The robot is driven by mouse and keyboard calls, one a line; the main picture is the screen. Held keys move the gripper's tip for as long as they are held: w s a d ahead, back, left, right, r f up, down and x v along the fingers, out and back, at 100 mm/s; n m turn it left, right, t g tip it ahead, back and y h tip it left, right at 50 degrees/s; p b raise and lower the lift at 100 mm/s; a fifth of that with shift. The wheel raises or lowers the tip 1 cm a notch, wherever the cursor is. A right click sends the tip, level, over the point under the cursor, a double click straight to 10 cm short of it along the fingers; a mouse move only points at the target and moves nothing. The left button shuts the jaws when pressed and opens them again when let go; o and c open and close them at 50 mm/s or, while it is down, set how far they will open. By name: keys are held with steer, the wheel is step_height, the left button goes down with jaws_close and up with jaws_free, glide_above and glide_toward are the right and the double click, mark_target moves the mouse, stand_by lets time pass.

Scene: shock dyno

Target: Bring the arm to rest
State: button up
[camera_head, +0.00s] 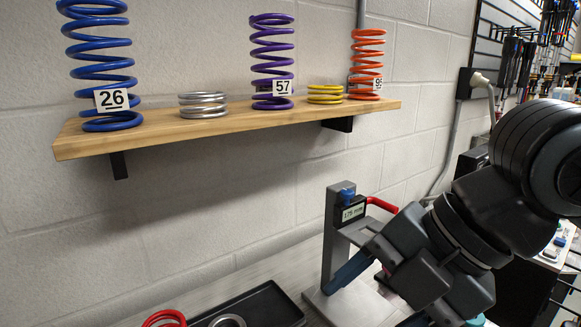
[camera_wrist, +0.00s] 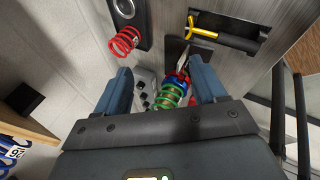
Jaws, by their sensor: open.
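My arm comes in from the right in the head view. My gripper (camera_head: 366,302) is low, in front of a grey stand (camera_head: 338,205) with a small display reading about 175 mm and a red handle (camera_head: 382,204). In the wrist view my gripper (camera_wrist: 161,82) has its two blue fingers wide apart. My arm hides part of the stand in the head view.
A wooden shelf (camera_head: 230,122) holds blue (camera_head: 100,60), purple (camera_head: 271,60) and orange (camera_head: 367,60) springs, plus short silver and yellow ones. A black tray (camera_head: 262,308) lies on the bench. The wrist view shows a red spring (camera_wrist: 124,41) and a yellow-handled tool (camera_wrist: 203,29).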

steer(key=w+a+r+m+t+y, duration=0.3)
steer(key=a+r+m+t+y, duration=0.3)
steer(key=a+r+m+y, duration=0.3)
steer(key=s+d+f+m+t+h, duration=0.3)
steer(key=d+f+m+t+h, duration=0.2)
steer(key=f+m, duration=0.35)
steer(key=s+d+f+m+t+h, duration=0.3)
steer(key=d+f+m+t+h, duration=0.15)
steer(key=f+m, duration=0.4)
steer(key=s+d+f+m+g+h, duration=0.1)
steer(key=s+d+f+h, duration=0.2)
steer(key=s, duration=0.5)
steer(key=s+d+f+g+h, duration=0.1)
steer(key=s+d+f, duration=0.3)
steer(key=s, duration=0.5)
steer(key=s+d+f+m+g+h, duration=0.1)
steer(key=s+d+h, duration=0.1)
steer(key=s+d, duration=0.45)
step_height(320, 180, down, 10)
steer(key=s+b, duration=0.2)
steer(key=b, duration=0.7)
steer(key=shift+s+a+b, duration=0.15)
steer(key=shift+a+b, duration=0.2)
steer(key=shift+a, duration=0.05)
